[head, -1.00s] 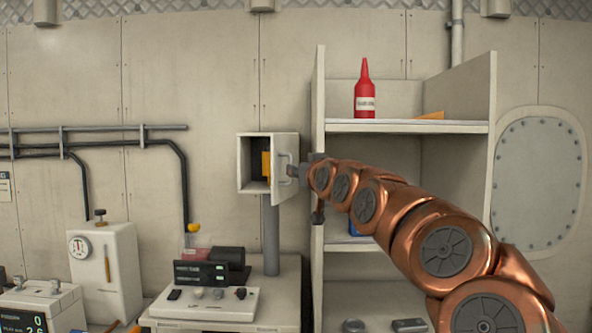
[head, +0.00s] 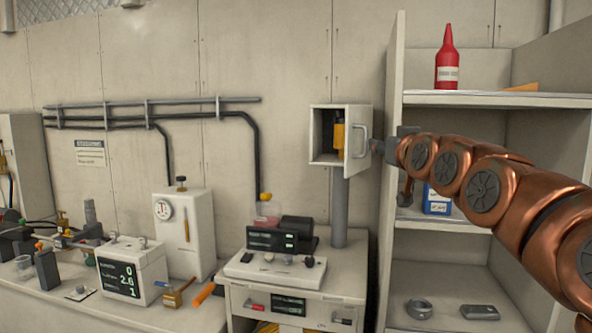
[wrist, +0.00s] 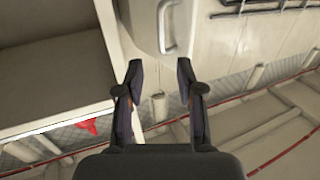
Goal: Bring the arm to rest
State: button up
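My gripper (wrist: 160,68) is open in the wrist view, with its two dark fingers apart and nothing between them. In the head view my gripper (head: 380,147) is at the end of my copper arm, which reaches in from the right. It is just right of the open door (head: 357,135) of a small wall cabinet (head: 325,157). The door's handle (wrist: 167,26) also shows in the wrist view, beyond the fingertips and apart from them. A yellow item (head: 339,134) shows inside the cabinet.
A shelf unit (head: 398,60) stands close behind my arm, with a red bottle (head: 447,62) on top and a blue box (head: 436,201) lower down. A bench (head: 200,318) with several instruments runs along the left. A grey post (head: 339,210) is below the cabinet.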

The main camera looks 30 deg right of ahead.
jog(key=w+a+f+n+g+y, duration=0.1)
jog(key=w+a+f+y, duration=0.1)
jog(key=a+f, duration=0.4)
jog(key=w+a+f+n+g+y, duration=0.2)
jog(key=w+a+f+y, duration=0.15)
jog(key=a, duration=0.45)
jog(key=s+a+f+n+g+y+p, duration=0.1)
jog(key=s+a+f+g, duration=0.1)
jog(key=a+f, duration=0.5)
jog(key=s+a+f+n+g+y+p, duration=0.1)
jog(key=s+a+f+g, duration=0.2)
jog(key=a+f, duration=0.45)
jog(key=s+a+f+g, duration=0.3)
jog(key=s+f, duration=0.2)
jog(key=s, duration=0.3)
jog(key=s+a+f+g, duration=0.3)
jog(key=s+f, duration=0.3)
jog(key=s, duration=0.3)
jog(key=s+a+f+g+p, duration=0.1)
jog(key=s+a+f+g, duration=0.2)
jog(key=s+f, duration=0.3)
jog(key=s+g, duration=0.1)
jog(key=s, duration=0.2)
